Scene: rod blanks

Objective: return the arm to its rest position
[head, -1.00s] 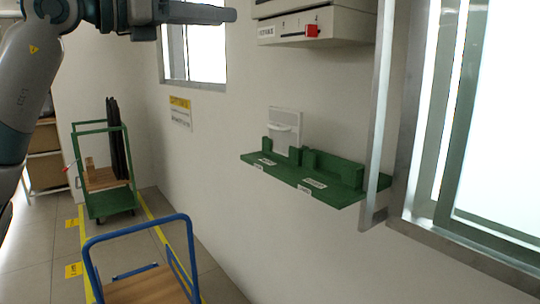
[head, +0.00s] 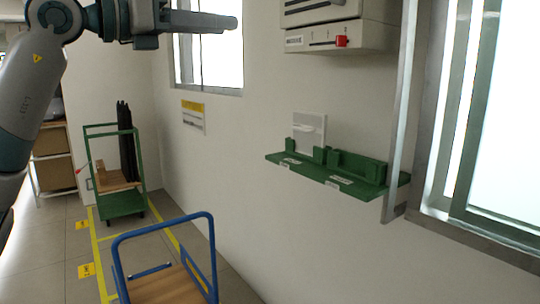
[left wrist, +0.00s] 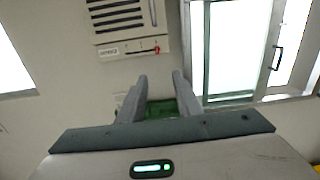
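My left arm comes in from the upper left in the head view, and its gripper (head: 200,22) points right, high in front of the wall and window. In the left wrist view the two fingers of my left gripper (left wrist: 159,88) stand apart with nothing between them. Beyond them are the wall and part of a green shelf (left wrist: 160,109). My right gripper is in neither view.
A green wall shelf (head: 300,168) with holders is at the right, below a wall box with a red switch (head: 341,41). A blue-handled cart (head: 160,228) stands in front, a green cart (head: 122,206) farther back. Yellow lines mark the floor.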

